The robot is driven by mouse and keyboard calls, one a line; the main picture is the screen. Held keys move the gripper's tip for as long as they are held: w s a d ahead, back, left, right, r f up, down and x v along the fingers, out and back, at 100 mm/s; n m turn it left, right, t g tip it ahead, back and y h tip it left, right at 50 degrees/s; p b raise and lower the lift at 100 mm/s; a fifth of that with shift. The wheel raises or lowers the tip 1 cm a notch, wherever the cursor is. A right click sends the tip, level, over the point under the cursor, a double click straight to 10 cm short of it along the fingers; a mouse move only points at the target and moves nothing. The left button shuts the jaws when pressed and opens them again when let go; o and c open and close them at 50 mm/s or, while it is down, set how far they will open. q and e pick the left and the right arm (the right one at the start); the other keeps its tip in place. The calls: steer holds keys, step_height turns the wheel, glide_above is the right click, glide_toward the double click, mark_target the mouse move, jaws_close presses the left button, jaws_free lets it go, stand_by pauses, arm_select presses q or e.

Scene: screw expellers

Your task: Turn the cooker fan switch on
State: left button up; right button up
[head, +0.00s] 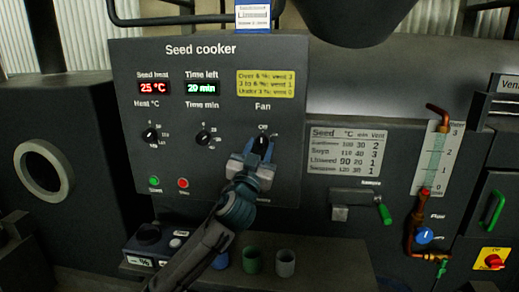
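The fan switch (263,145) is a black rotary knob under the label "Fan" on the dark seed cooker panel (225,60). Its white mark points up, towards the "Off" label. My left gripper (259,153) is at the knob, reaching up from below, with its fingertips around the knob's lower part. I cannot tell whether the fingers press on it. The gripper hides the lower part of the fan dial and its other labels. My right gripper is not in view.
The heat knob (150,135) and time knob (204,138) sit to the left, above green (154,181) and red (183,183) buttons. A green cup (252,261) and a grey cup (285,263) stand below. A green-handled sampler lever (384,213) juts out at right.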

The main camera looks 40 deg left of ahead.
arm_select(q)
steer(key=c, duration=0.5)
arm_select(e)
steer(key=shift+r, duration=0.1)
